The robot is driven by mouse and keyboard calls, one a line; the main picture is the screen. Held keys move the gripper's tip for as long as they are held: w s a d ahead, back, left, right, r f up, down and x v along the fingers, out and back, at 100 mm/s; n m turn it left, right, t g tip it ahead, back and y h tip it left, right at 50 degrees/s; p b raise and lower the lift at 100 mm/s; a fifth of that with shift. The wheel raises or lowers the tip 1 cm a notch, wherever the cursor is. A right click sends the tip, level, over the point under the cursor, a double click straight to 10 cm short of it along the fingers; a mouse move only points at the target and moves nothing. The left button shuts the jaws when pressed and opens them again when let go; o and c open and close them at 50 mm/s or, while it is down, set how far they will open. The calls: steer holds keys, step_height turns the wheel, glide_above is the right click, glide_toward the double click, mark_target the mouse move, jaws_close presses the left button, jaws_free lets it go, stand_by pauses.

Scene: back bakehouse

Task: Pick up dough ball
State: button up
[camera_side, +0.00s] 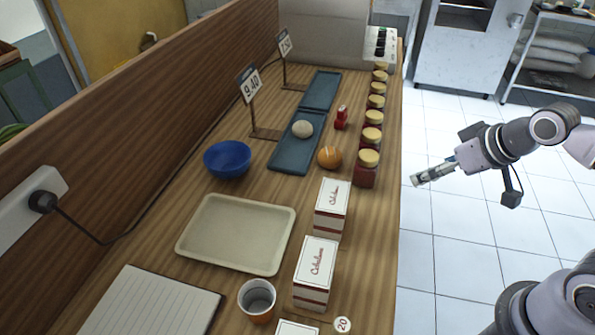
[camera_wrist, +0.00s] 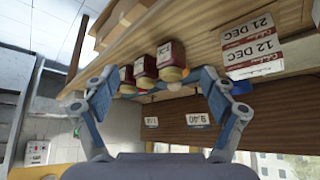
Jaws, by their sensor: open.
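The pale, round dough ball (camera_side: 302,129) sits on a dark blue-grey folding tray (camera_side: 288,158) in the middle of the counter. In the side view my gripper (camera_side: 416,181) is off the counter's right edge, over the floor, well apart from the ball. In the wrist view my gripper (camera_wrist: 156,76) shows two spread fingers with nothing between them. That view looks upside down, and I cannot make out the dough ball there for certain.
Several red jars (camera_side: 366,172) line the counter's right edge between my gripper and the dough ball. An orange ball (camera_side: 329,157), a small red object (camera_side: 341,118) and a blue bowl (camera_side: 228,159) are near it. White boxes (camera_side: 316,270) and a beige tray (camera_side: 240,268) stand nearer.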

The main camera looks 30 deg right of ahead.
steer(key=w+r+m, duration=0.1)
steer(key=w+r, duration=0.3)
steer(key=w, duration=0.4)
steer(key=m+g+h, duration=0.1)
steer(key=m+h, duration=0.2)
glide_above(303, 124)
steer(key=s+a, duration=0.2)
steer(key=s, duration=0.3)
step_height(303, 124, down, 6)
steer(key=r, duration=0.1)
steer(key=shift+m, duration=0.3)
steer(key=x, duration=0.6)
steer(key=shift+s+f, duration=0.15)
steer(key=shift+s, duration=0.2)
steer(key=shift+y, duration=0.3)
steer(key=shift+a+x, duration=0.15)
steer(key=shift+x, duration=1.15)
steer(key=shift+a+x, duration=0.1)
steer(key=shift+x, duration=1.25)
steer(key=shift+s+f, duration=0.1)
steer(key=c, duration=1.3)
